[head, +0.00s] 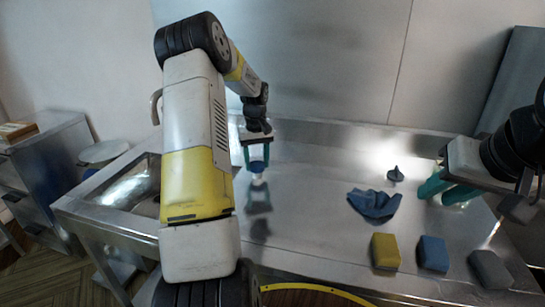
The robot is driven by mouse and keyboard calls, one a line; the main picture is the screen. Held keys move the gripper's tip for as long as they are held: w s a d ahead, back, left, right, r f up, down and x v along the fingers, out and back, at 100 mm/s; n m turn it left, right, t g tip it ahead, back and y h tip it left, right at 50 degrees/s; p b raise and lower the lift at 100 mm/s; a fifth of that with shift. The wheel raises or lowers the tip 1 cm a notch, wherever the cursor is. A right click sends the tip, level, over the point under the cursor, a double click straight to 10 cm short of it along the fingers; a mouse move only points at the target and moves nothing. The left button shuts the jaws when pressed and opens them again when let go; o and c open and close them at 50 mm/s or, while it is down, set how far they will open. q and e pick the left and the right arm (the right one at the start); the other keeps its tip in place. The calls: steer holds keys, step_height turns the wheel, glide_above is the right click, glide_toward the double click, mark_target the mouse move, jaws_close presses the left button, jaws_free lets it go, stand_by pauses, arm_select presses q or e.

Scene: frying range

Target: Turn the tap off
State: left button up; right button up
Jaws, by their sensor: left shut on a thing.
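A curved grey pipe, which looks like the tap (155,105), stands at the back of the sink (128,188). Most of it is hidden behind my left arm. My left gripper (257,160) is to the right of the sink, pointing down over the steel counter. Its teal fingers are shut on a small blue and white thing (258,166), which I cannot identify. My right gripper (447,190) is at the right, with its teal fingers apart, far from the tap. I cannot see whether water runs.
On the steel counter (310,215) lie a blue cloth (374,204), a dark grey pointed piece (395,174), and yellow (385,251), blue (432,253) and grey (490,269) blocks. The counter between my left gripper and the cloth is clear. A back wall panel (340,60) rises behind.

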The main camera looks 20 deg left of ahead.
mark_target(257, 164)
arm_select(q)
steer(key=shift+m, duration=1.3)
steer(key=o, duration=1.4)
steer(key=shift+r, duration=0.1)
step_height(257, 164, up, 8)
steer(key=shift+f, duration=0.15)
